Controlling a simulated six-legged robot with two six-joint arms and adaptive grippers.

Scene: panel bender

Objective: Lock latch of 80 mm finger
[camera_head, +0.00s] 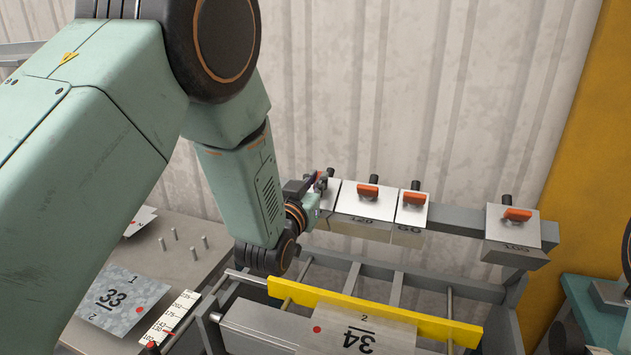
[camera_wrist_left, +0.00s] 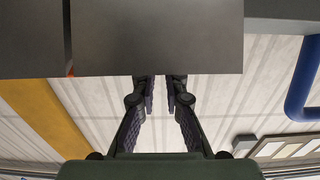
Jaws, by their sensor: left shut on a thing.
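Several grey bender fingers hang along a grey bar, each with an orange latch on its bright top. One wide finger (camera_head: 360,203), a narrower one (camera_head: 411,210) and one far right (camera_head: 514,228) have their latches in view. My right gripper is out of view.
Below the bar, a yellow strip (camera_head: 375,312) crosses a frame above a sheet marked 34 (camera_head: 355,337). At left, a table (camera_head: 190,235) carries pegs, a sheet marked 33 (camera_head: 115,300) and a scale (camera_head: 170,317). A yellow column (camera_head: 595,150) stands at right.

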